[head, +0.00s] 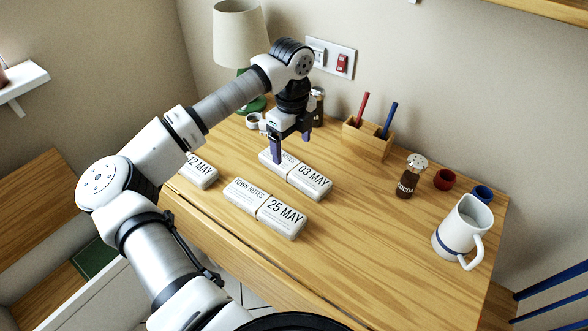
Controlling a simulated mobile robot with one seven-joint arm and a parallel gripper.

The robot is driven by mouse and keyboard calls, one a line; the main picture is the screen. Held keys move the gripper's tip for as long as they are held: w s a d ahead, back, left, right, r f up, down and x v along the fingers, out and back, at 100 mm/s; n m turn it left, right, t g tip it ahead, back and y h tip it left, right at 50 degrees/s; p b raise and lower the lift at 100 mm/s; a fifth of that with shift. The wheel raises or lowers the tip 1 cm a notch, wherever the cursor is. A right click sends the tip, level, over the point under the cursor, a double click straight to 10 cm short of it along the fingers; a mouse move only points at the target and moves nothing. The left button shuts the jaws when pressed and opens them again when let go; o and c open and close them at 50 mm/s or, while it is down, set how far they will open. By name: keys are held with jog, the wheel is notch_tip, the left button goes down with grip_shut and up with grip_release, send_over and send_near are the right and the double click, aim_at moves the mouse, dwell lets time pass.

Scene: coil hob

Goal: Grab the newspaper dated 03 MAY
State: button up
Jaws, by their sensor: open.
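The newspaper dated 03 MAY (310,181) lies folded on the wooden table, behind another newspaper, with its date facing up at its right end. My gripper (290,150) is open and points down at the left part of this newspaper. One finger covers some of its title. I cannot tell whether the fingers touch it. The newspaper dated 25 MAY (282,216) lies in front of it, with "TOWN NOTES" at its left end. A third newspaper (200,171), with a date partly hidden and ending in "2 MAY", lies to the left, partly behind my arm.
A wooden holder (367,140) with a red and a blue pen, a cocoa shaker (409,177), red (444,179) and blue (481,195) cups and a white jug (459,232) stand to the right. A lamp (239,38) stands behind. The table's front right is clear.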

aim_at(294, 166)
jog(key=f, duration=0.3)
jog(key=f+p, duration=0.1)
jog(key=f, duration=0.2)
jog(key=f+p, duration=0.1)
jog(key=f, duration=0.1)
jog(key=shift+w+d+f, duration=0.1)
jog(key=shift+d+f, duration=0.15)
jog(key=shift+f, duration=0.15)
jog(key=shift+c, duration=0.4)
jog(key=c, duration=1)
jog(key=shift+c, duration=0.2)
jog(key=shift+r, duration=0.15)
